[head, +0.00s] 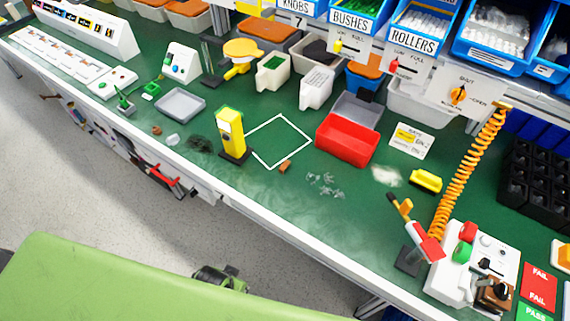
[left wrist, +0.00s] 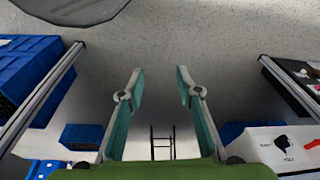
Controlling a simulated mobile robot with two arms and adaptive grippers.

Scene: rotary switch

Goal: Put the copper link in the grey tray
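Two small copper-brown pieces lie on the green bench in the head view: one piece (head: 285,166) by the front corner of the white square outline, another (head: 157,130) near the bench's front edge. I cannot tell which is the copper link. A shallow, empty grey tray (head: 180,104) lies flat just behind the second piece. My left gripper (left wrist: 159,70) shows in the left wrist view, its fingers wide apart with nothing between them, over bare floor and away from the bench pieces. My right gripper is not in view.
A yellow upright device (head: 231,132) stands between the grey tray and the white outline (head: 264,125). A red bin (head: 347,140) stands right of the outline, with a greyish bin (head: 359,107) behind it. Clear scraps (head: 325,185) lie in front. An orange coiled hose (head: 467,165) hangs at right.

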